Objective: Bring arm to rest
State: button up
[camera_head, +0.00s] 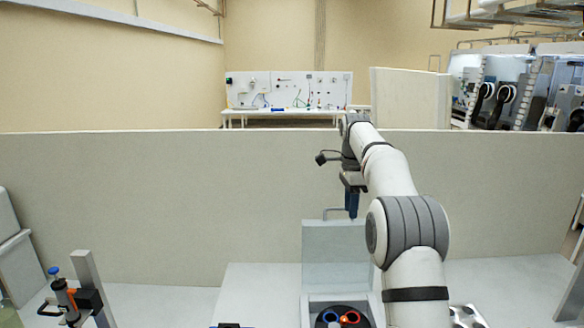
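My arm (392,175) reaches up and forward from the lower right. It is bent at the large grey joint, and its wrist is in front of the partition wall. My gripper (352,207) points down at the far end of the arm, just above the raised lid in the picture. Its tip looks dark blue and narrow. I cannot tell whether that is the closed fingers or something between them. A dark camera-like part sticks out to the left of the wrist.
A device with an upright open lid (335,250) shows a dark round well with red and blue rings (340,316). A stand (90,285) with a blue-topped tool (62,292) is at left. A pale partition (150,190) crosses behind.

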jog(key=s+f+n+t+b, duration=0.15)
jog(key=s+n+b, duration=0.25)
jog(key=s+n, duration=1.05)
jog(key=s+f+n+t+b, duration=0.1)
jog(key=s+f, duration=0.5)
jog(key=s, duration=0.6)
jog(key=s+f+n+t+b, duration=0.1)
jog(key=s+f+b, duration=0.1)
jog(key=s+f, duration=0.5)
jog(key=s+a, duration=0.1)
jog(key=s, duration=0.5)
jog(key=shift+s+f+n, duration=0.3)
jog(key=shift+n, duration=0.05)
